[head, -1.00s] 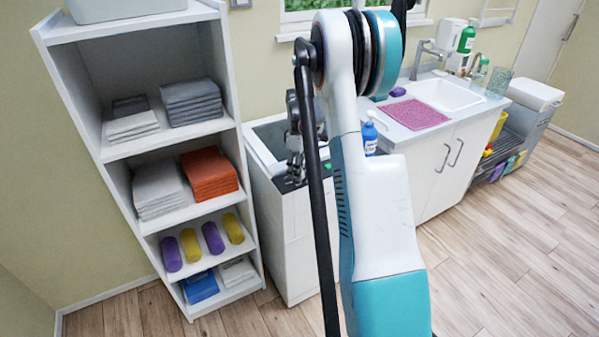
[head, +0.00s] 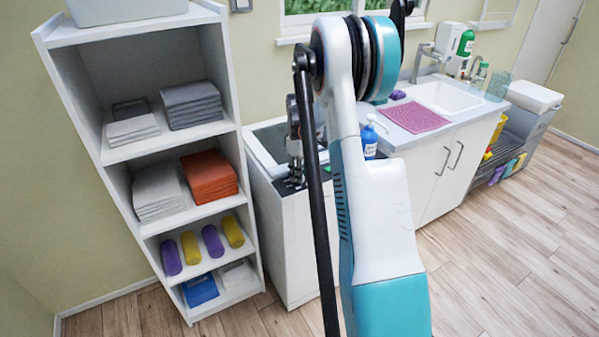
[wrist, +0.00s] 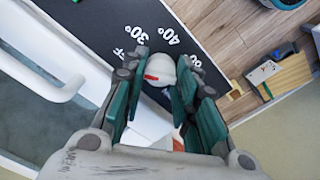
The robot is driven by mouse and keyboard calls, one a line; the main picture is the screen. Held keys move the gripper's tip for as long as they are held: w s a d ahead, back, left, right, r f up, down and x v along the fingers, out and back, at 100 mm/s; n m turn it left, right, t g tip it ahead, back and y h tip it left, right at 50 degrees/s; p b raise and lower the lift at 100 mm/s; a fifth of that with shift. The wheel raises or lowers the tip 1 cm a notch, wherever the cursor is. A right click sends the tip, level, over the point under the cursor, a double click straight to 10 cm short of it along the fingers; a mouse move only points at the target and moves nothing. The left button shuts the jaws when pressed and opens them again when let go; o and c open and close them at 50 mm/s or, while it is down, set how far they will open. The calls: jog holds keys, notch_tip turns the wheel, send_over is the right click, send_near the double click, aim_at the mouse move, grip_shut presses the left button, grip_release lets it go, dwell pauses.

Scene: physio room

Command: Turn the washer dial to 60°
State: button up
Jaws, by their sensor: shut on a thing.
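The washer (head: 298,250) is the white box between the shelf and the sink cabinet. Its dark control panel (wrist: 95,25) fills the upper left of the wrist view, with white labels for off, 30° and 40°. In the head view my gripper (head: 295,165) is over the panel, and the dial is hidden.
A white shelf unit (head: 118,190) with towels and rolls stands close on the left. The sink cabinet (head: 425,185) is on the right, with a blue bottle (head: 369,142) near the washer. The wooden floor (head: 510,250) at the right is clear.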

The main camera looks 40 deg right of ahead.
jog(key=m, duration=0.4)
jog(key=shift+m, duration=0.3)
jog(key=m+p, duration=0.1)
jog(key=m, duration=0.2)
jog(key=shift+m, duration=0.3)
jog(key=m, duration=0.3)
jog(key=shift+m, duration=0.3)
jog(key=m, duration=0.3)
jog(key=shift+m, duration=0.3)
jog(key=m, duration=0.7)
jog(key=shift+p, duration=0.3)
jog(key=m, duration=0.6)
jog(key=shift+m, duration=0.4)
